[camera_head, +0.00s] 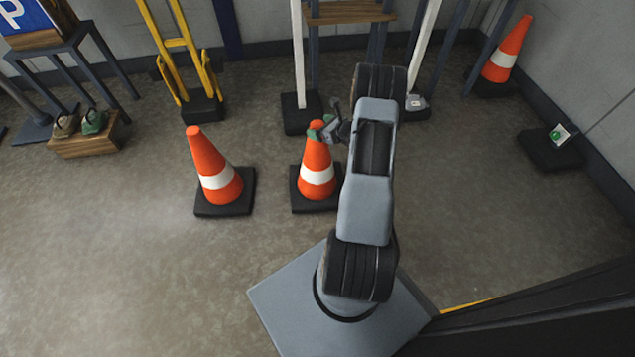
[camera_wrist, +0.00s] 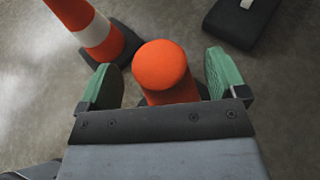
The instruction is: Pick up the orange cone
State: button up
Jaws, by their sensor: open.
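An orange cone (camera_head: 316,181) with a white band and a black square base stands upright on the floor in the middle of the head view. My gripper (camera_head: 322,130) is at its top. In the wrist view the cone's rounded orange tip (camera_wrist: 162,66) lies between the green finger pads of my gripper (camera_wrist: 160,78). The fingers are open, with a gap on each side of the tip. A second orange cone (camera_head: 216,180) stands to the left, and it also shows at the upper left of the wrist view (camera_wrist: 76,14). A third cone (camera_head: 506,55) stands at the far right by the wall.
A yellow hand truck (camera_head: 181,42) and white posts on black bases (camera_head: 299,117) stand behind the cones. A wooden box (camera_head: 84,143) is at the left. A black block (camera_head: 549,151) lies at the right. The front left floor is clear.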

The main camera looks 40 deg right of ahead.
jog(key=shift+x, duration=0.95)
jog(key=shift+c, duration=0.4)
grip_shut()
